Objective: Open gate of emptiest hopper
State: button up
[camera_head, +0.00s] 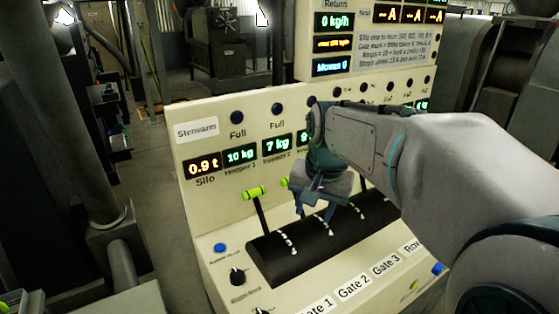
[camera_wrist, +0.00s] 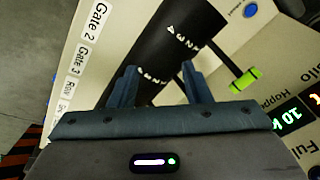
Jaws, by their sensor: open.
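A cream control panel (camera_head: 190,160) shows hopper readings: Hopper 1 display (camera_head: 240,155) reads 10 kg and Hopper 2 display (camera_head: 277,147) reads 7 kg. A third display (camera_head: 302,138) shows a 9 and is partly hidden by my arm; readings further right are mostly hidden. A green-handled lever (camera_head: 255,192) rises from the left end of the black slotted housing (camera_head: 290,250); its green handle also shows in the wrist view (camera_wrist: 244,80). Another green handle (camera_head: 284,183) peeks out left of my gripper.
Gate labels (camera_head: 353,287) run along the panel's front. A silo display (camera_head: 202,165) reads 0.9 t. An upper board (camera_head: 350,90) stands behind. My arm covers the right side.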

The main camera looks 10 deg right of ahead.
jog(key=w+d+r+m+p, duration=0.1)
jog(key=w+r+m, duration=0.25)
jog(key=w, duration=0.65)
jog(key=w+d+r+m+p, duration=0.1)
jog(key=w+r+m+p, duration=0.3)
jog(key=w, duration=0.6)
jog(key=shift+m+g, duration=0.3)
jog(key=shift+m, duration=0.05)
jog(key=w+f, duration=0.1)
jog(key=f, duration=0.3)
jog(key=a+f+b, duration=0.1)
jog(key=f, duration=0.4)
jog(key=w+f, duration=0.1)
jog(key=f, duration=0.4)
jog(key=shift+w+a+f+b, duration=0.1)
jog(key=shift+w+a+b, duration=0.2)
jog(key=shift+b, duration=0.1)
grip_shut()
